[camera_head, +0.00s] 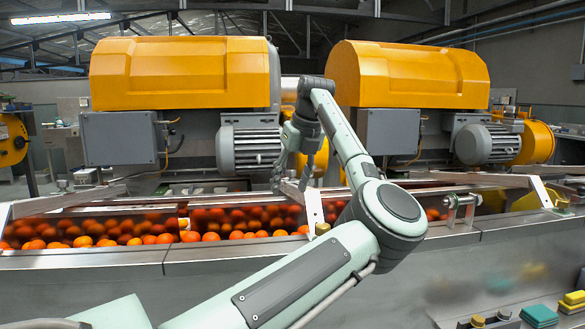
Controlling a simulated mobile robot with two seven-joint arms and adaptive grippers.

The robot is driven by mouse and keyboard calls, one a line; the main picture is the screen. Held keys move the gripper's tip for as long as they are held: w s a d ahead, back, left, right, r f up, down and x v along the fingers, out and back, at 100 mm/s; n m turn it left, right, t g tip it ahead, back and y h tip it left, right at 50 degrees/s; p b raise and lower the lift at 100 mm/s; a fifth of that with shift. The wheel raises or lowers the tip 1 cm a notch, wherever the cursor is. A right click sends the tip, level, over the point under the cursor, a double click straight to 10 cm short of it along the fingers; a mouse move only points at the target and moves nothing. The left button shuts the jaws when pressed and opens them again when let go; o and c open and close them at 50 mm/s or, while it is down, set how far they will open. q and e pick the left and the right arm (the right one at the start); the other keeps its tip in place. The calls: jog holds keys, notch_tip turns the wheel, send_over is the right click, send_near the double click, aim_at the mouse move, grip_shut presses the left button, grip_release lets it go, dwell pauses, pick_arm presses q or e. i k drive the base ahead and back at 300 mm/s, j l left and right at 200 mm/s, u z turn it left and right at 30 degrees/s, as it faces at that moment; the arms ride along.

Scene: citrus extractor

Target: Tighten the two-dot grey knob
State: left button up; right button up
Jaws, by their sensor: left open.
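My left arm reaches up from the bottom left and bends at a dark elbow. Its gripper (291,180) hangs down with its fingers apart and empty, in front of the grey motor of the left machine and above the conveyor trough. No grey knob with two dots can be made out. A small metal bracket (461,207) with grey round ends stands on the trough's front rail, to the right of my elbow; no dots can be told on it. My arm hides part of the rail and trough. My right gripper is not seen.
Oranges (230,220) fill the trough behind the metal front rail (100,262). Two orange-hooded machines (180,72) (408,74) stand behind it. Slanted metal bars cross near my gripper. Small controls (503,313) and green and yellow blocks (539,315) lie at the bottom right.

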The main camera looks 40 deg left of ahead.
aim_at(291, 173)
jog(key=i+j, duration=0.95)
jog(key=j, duration=0.2)
